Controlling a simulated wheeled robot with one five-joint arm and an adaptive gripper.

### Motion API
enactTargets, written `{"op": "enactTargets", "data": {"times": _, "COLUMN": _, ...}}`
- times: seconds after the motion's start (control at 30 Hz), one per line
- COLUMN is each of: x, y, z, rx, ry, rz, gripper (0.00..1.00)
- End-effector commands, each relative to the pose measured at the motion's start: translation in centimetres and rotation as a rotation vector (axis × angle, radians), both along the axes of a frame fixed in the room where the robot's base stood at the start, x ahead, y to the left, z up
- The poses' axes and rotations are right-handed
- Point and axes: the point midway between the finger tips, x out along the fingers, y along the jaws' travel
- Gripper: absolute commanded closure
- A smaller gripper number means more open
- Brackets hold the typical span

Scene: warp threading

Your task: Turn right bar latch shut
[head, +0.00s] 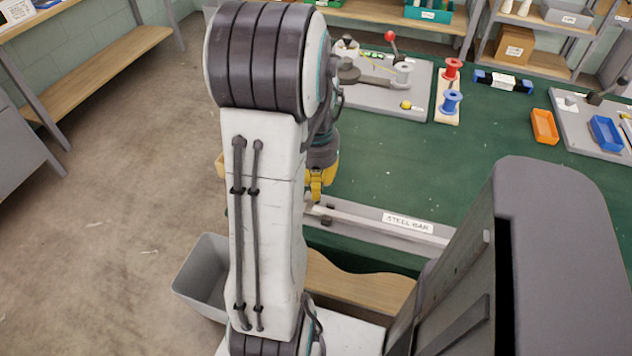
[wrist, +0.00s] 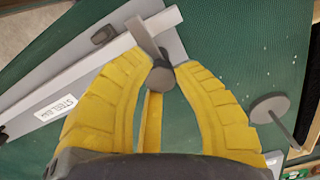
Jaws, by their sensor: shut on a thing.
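The steel bar (head: 372,222) lies in a pale grey holder at the near edge of the green mat, with a white label on it. In the wrist view the bar (wrist: 95,75) runs from lower left to upper middle. The right bar latch (wrist: 147,38) is a flat grey lever that reaches over the bar's end, with a round dark knob (wrist: 158,78). My yellow gripper (wrist: 163,66) is shut on the latch at its knob, with the fingertips on both sides. In the head view my gripper (head: 317,186) is over the bar's left end, partly behind my arm.
A dark block (wrist: 104,34) sits on the holder beside the bar. A grey disc on a rod (wrist: 270,108) is right of my gripper. Red and blue spools (head: 451,100), an orange bin (head: 544,126) and a grey fixture plate (head: 400,90) stand farther back.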

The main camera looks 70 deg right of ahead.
Motion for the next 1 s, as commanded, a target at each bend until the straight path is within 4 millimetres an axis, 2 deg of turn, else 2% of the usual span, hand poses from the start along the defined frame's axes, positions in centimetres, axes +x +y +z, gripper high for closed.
{"op": "enactTargets", "data": {"times": 0.13, "x": 0.0, "y": 0.2, "z": -0.2, "rx": 0.008, "ry": 0.001, "rz": 0.000, "gripper": 1.00}}
{"op": "enactTargets", "data": {"times": 0.17, "x": 0.0, "y": 0.2, "z": -0.2, "rx": 0.008, "ry": 0.001, "rz": 0.000, "gripper": 0.70}}
{"op": "enactTargets", "data": {"times": 0.43, "x": 0.0, "y": 0.1, "z": -0.1, "rx": 0.003, "ry": 0.000, "rz": 0.001, "gripper": 0.46}}
{"op": "enactTargets", "data": {"times": 0.77, "x": 0.0, "y": 0.0, "z": 0.3, "rx": -0.001, "ry": 0.000, "rz": 0.001, "gripper": 0.46}}
{"op": "enactTargets", "data": {"times": 1.0, "x": 0.0, "y": -0.1, "z": 3.3, "rx": -0.005, "ry": -0.001, "rz": 0.001, "gripper": 0.46}}
